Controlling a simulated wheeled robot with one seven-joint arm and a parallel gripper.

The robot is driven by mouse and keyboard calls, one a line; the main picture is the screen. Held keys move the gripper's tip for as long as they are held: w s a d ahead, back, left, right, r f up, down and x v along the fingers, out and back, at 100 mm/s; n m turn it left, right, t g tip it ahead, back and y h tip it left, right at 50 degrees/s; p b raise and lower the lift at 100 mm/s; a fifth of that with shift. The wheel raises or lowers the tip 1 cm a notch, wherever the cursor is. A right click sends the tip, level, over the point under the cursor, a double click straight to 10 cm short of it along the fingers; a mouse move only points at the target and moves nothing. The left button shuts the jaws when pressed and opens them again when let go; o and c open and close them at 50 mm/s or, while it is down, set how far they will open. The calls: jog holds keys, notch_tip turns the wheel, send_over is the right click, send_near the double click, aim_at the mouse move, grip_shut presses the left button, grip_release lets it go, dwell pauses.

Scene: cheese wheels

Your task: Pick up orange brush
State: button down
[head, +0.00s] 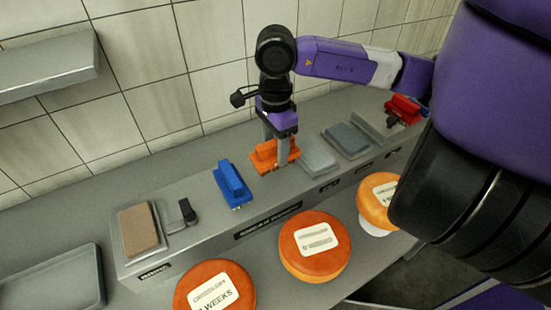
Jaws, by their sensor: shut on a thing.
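The orange brush (264,157) is on the grey raised shelf, right of the middle of the shelf's left half. My gripper (281,158) reaches down onto it from above, with its fingers shut on the brush's upper part. The fingers hide part of the brush. I cannot tell whether the brush still touches the shelf.
A blue brush (233,184) lies to the left, and a grey pad (317,157) sits close on the right. A brown sponge (139,228) and a red object (403,109) are farther off. Orange cheese wheels (314,262) stand in front. A tiled wall (140,100) is behind.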

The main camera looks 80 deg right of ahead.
aim_at(275, 142)
notch_tip(275, 142, up, 16)
jog(key=b, duration=0.2)
jog(key=c, duration=1.1)
grip_release()
jog(key=c, duration=0.7)
jog(key=shift+o, duration=0.2)
jog(key=shift+f, duration=0.1)
